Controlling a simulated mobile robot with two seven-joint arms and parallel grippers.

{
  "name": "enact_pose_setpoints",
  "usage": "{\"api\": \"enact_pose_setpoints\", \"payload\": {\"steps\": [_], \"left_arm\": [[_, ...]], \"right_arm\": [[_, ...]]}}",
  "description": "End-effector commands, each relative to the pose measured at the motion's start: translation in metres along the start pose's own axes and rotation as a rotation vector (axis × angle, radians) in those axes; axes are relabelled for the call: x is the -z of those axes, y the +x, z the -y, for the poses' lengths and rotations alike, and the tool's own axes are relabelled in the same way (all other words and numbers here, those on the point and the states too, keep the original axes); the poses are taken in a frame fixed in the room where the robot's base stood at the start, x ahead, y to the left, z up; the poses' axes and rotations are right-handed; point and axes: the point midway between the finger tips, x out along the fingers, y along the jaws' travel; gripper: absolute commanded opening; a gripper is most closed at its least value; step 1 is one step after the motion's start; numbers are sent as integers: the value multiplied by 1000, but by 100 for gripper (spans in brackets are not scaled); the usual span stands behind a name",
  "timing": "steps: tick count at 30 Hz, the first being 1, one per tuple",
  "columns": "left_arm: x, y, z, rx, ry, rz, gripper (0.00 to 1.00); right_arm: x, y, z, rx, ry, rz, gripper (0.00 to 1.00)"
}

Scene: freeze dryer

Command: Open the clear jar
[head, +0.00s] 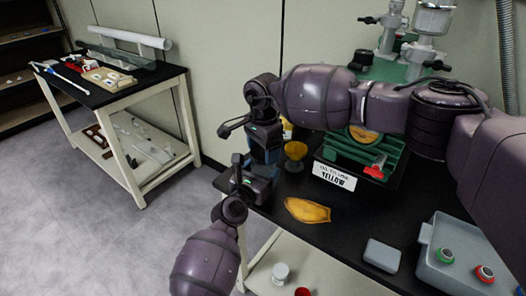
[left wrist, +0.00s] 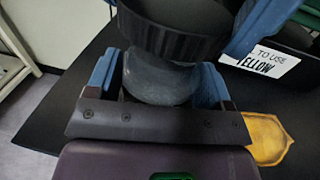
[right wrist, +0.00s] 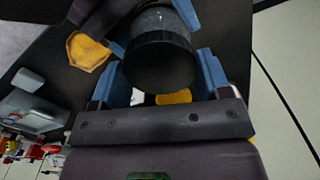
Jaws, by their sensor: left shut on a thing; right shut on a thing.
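The clear jar has a grey translucent body (left wrist: 160,82) and a wide black lid (right wrist: 160,62). In the left wrist view my left gripper (left wrist: 160,90) has its blue fingers shut on the jar's body, with the lid (left wrist: 170,40) above. In the right wrist view my right gripper (right wrist: 162,75) is shut around the lid, and the body (right wrist: 155,20) shows beyond it. No gap shows between lid and body. In the head view my right gripper (head: 263,143) is above my left gripper (head: 264,172) at the table's left edge; they hide most of the jar.
On the black table (head: 345,228) are a yellow-orange flat piece (head: 307,210), a yellow funnel-like cup (head: 295,152), a labelled black bin (head: 335,177) and a grey box (head: 382,255). A button box (head: 460,255) stands at right. A second bench (head: 115,85) is at left.

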Motion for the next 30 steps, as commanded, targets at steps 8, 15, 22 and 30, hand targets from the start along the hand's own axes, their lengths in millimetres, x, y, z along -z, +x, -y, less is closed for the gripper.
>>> {"api": "enact_pose_setpoints", "payload": {"steps": [8,15,22,30], "left_arm": [[0,0,0,0,0,0,8],[0,0,0,0,0,0,8],[0,0,0,0,0,0,8],[0,0,0,0,0,0,8]], "right_arm": [[0,-1,0,0,0,0,42],[0,-10,0,2,0,-1,42],[0,-35,0,1,0,0,42],[0,-41,0,0,0,0,42]]}}
